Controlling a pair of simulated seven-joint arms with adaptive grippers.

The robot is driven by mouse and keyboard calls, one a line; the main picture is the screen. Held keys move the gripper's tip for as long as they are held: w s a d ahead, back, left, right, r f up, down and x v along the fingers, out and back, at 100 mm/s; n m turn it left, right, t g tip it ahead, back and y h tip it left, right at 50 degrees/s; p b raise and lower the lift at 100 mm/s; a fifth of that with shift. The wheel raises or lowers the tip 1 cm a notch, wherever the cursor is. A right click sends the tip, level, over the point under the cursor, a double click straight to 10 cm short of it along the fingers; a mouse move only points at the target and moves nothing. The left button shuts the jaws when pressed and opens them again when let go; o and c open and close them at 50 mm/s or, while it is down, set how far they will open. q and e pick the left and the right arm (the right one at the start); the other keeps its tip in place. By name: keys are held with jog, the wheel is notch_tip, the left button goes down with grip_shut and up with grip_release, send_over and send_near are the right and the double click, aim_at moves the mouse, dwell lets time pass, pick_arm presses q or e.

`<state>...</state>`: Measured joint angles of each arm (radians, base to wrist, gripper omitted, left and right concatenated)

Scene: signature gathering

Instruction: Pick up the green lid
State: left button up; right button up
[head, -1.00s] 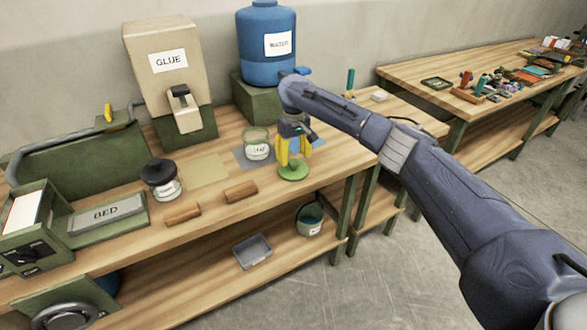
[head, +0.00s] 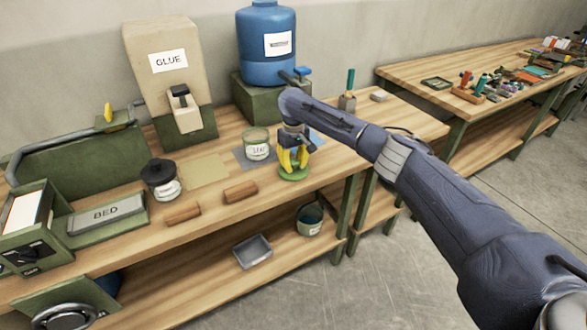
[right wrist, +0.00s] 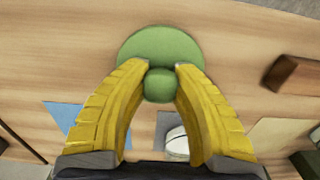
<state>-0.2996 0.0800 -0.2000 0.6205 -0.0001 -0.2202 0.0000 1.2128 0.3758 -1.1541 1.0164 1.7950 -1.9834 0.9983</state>
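The green lid (head: 294,175) lies flat near the front edge of the workbench. In the right wrist view it is a green disc (right wrist: 158,45) with a round knob (right wrist: 158,86). My right gripper (head: 293,164) points down over it, its yellow fingers closed in on both sides of the knob. The fingertips in the right wrist view (right wrist: 162,68) appear to touch the knob. The lid appears to rest on the wood. My left gripper is not in view.
A labelled jar (head: 257,145) stands left of my right gripper. Brown blocks (head: 240,193), a black-lidded jar (head: 161,178), a glue dispenser (head: 168,75) and a blue water tank (head: 266,45) are on the bench. A grey tray (head: 252,251) and pot (head: 310,219) sit on the lower shelf.

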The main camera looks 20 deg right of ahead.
jog(key=c, duration=0.3)
grip_shut()
jog(key=shift+r, duration=0.15)
